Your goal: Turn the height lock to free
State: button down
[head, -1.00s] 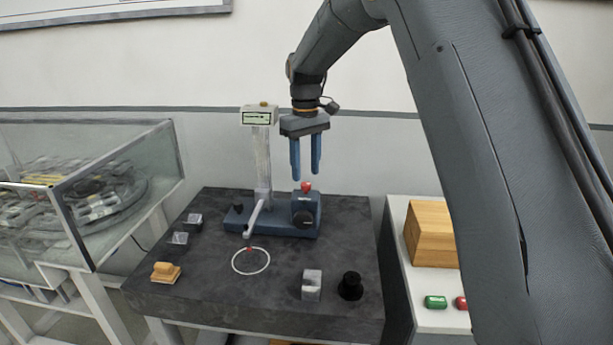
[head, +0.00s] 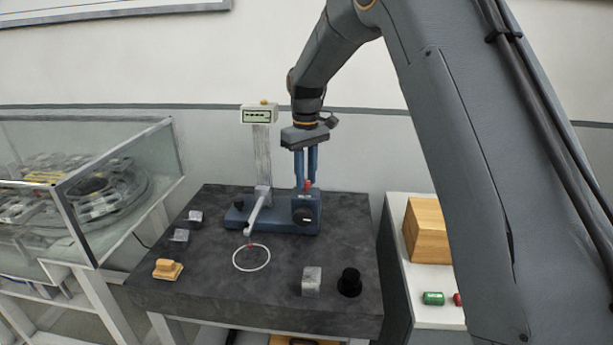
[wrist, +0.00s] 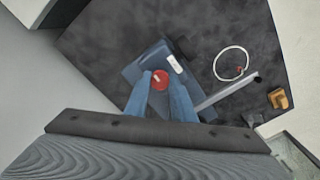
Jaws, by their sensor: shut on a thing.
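The height gauge has a blue base (head: 262,215), a pale upright column (head: 262,155) and a display head (head: 259,114) on a dark stone plate. A red knob (head: 308,185), which looks like the height lock, stands on top of the base's right block. My gripper (head: 307,184) points straight down over this block and is shut on the red knob. In the wrist view the knob (wrist: 160,80) sits between the two blue fingertips (wrist: 160,84), with a white mark on its face. A black round dial (head: 304,215) is on the block's front. Lettering near the knob is too small to read.
A probe arm (head: 257,212) reaches forward from the column towards a white ring (head: 251,258). Metal blocks (head: 312,281), a black knobbed piece (head: 349,282) and a wooden piece (head: 168,269) lie on the plate. A glass case (head: 120,185) stands left, a wooden box (head: 428,231) right.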

jog(key=n, duration=0.4)
jog(key=shift+n, duration=0.4)
jog(key=n, duration=0.4)
jog(key=shift+r, duration=0.1)
jog(key=n, duration=0.5)
jog(key=shift+a, duration=0.1)
jog(key=shift+n, duration=2.1)
jog(key=c, duration=1.5)
grip_release()
